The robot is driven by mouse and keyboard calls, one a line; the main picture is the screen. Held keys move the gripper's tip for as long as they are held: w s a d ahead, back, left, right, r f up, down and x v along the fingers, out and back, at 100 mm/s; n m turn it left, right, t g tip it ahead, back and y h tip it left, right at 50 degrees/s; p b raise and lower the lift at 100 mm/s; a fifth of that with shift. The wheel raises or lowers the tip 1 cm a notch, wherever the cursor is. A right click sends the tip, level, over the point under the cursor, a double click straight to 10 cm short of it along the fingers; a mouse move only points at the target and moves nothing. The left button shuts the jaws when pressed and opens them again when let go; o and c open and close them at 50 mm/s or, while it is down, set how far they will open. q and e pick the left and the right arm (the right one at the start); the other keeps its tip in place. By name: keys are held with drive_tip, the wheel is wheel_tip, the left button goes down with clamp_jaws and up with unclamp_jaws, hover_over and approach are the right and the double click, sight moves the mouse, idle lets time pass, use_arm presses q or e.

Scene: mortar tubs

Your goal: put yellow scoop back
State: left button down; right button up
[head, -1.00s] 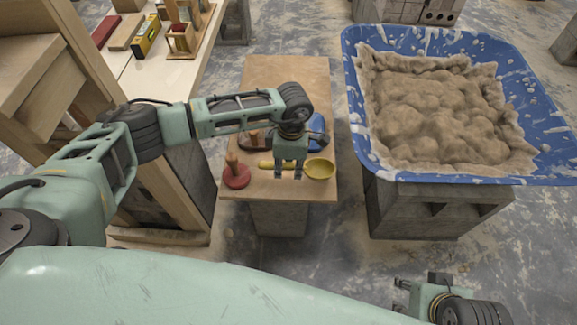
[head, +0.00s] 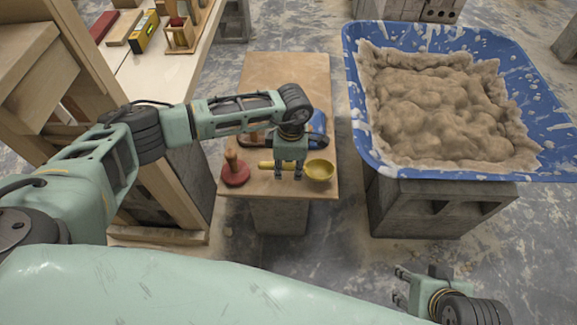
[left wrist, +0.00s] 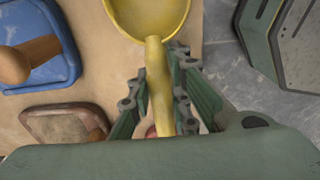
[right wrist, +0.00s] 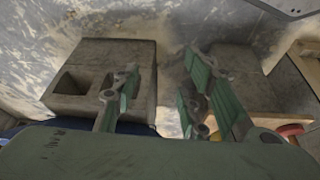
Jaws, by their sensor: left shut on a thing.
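The yellow scoop (head: 320,170) is at the front of the small wooden board (head: 285,75), its round bowl to the right and its handle to the left. My left gripper (head: 291,176) is over the scoop's handle, pointing down. In the left wrist view the scoop's bowl (left wrist: 147,14) is at the top, and its handle runs between the fingers of my left gripper (left wrist: 160,100), which is shut on it. Whether the scoop touches the board is hard to tell. My right gripper (head: 402,287) is open and empty at the lower right; its parted fingers show in the right wrist view (right wrist: 157,85).
A red round float (head: 235,175) with a wooden handle stands left of the scoop. A blue float (head: 318,125) lies behind my left gripper. A blue tub (head: 357,120) of mortar (head: 440,105) rests on concrete blocks (head: 430,210) at right. A table with tools is at upper left.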

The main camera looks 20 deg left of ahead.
use_arm(q)
drive_tip(key=shift+f+b, duration=0.3)
drive_tip(key=shift+f, duration=0.45)
use_arm(e)
drive_tip(key=shift+w+a+r+t+y, duration=0.1)
drive_tip(key=shift+w+a+r+t, duration=0.3)
drive_tip(key=shift+w, duration=0.45)
drive_tip(key=shift+w+a+r+t+y, duration=0.15)
drive_tip(key=shift+w+t, duration=0.3)
drive_tip(key=shift+w, duration=0.35)
drive_tip(key=shift+w+a+r+t+y, duration=0.1)
drive_tip(key=shift+w+a+r+t, duration=0.25)
drive_tip(key=shift+w, duration=0.5)
drive_tip(key=shift+w+f, duration=0.1)
drive_tip(key=shift+f, duration=0.05)
use_arm(q)
drive_tip(key=shift+f+b, duration=0.1)
drive_tip(key=shift+b, duration=0.2)
use_arm(e)
drive_tip(key=shift+w+t, duration=0.3)
drive_tip(key=shift+w+r, duration=0.1)
drive_tip(key=shift+r, duration=0.1)
use_arm(q)
drive_tip(key=shift+f, duration=0.1)
use_arm(e)
drive_tip(key=shift+w+r, duration=0.15)
drive_tip(key=shift+w, duration=0.05)
